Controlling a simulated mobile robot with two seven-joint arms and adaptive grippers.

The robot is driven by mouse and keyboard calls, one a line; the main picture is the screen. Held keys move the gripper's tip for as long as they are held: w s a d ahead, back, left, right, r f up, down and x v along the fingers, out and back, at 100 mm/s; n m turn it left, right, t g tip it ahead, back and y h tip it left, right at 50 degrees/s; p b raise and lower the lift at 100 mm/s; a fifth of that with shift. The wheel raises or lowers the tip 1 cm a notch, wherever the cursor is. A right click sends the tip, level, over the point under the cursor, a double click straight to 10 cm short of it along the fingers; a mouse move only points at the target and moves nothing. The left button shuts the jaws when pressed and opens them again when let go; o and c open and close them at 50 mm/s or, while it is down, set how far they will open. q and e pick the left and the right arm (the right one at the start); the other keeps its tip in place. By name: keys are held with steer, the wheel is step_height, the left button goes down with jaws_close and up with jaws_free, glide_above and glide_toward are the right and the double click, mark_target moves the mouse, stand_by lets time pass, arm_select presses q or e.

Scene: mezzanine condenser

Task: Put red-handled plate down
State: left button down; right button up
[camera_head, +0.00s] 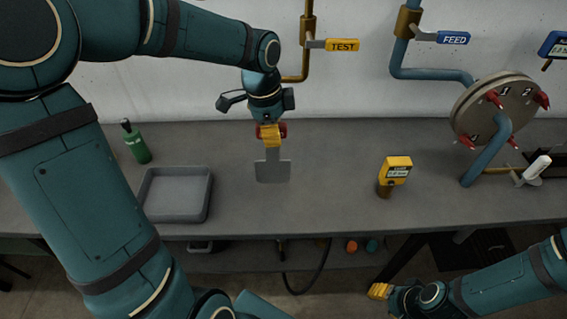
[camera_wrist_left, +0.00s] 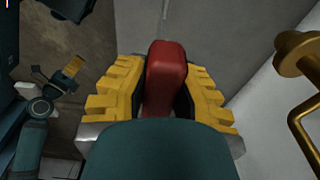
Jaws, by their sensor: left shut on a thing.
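The red-handled plate (camera_head: 273,171) is a flat grey plate hanging down from my left gripper (camera_head: 271,136) in the head view. My left gripper is shut on its red handle, which shows between the yellow fingers in the left wrist view (camera_wrist_left: 165,75). The plate is over the grey bench (camera_head: 330,150); I cannot tell whether its lower edge touches the surface. My right gripper (camera_head: 379,291) is low at the right, in front of the bench, and also shows in the left wrist view (camera_wrist_left: 74,66). Its finger gap is too small to make out.
A grey tray (camera_head: 205,212) and a green bottle (camera_head: 137,146) stand left of the plate. A yellow meter (camera_head: 396,170) stands to the right. A round flange with red clamps (camera_head: 478,106) and blue pipes is farther right. The bench between plate and meter is clear.

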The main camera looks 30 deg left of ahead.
mark_target(274, 161)
arm_select(q)
steer(key=shift+s+f+b, duration=0.1)
steer(key=shift+f+b, duration=0.8)
steer(key=shift+f, duration=2.85)
steer(key=shift+f, duration=0.15)
steer(key=c, duration=1)
jaws_free()
steer(key=shift+o, duration=0.2)
steer(key=r+p, duration=0.1)
steer(key=r, duration=0.3)
steer(key=a+r+p, duration=0.1)
steer(key=r, duration=0.3)
steer(key=r+p, duration=0.1)
steer(key=r, duration=0.3)
steer(key=shift+s+a+r, duration=0.1)
steer(key=shift+s+a, duration=0.05)
steer(key=shift+s, duration=0.25)
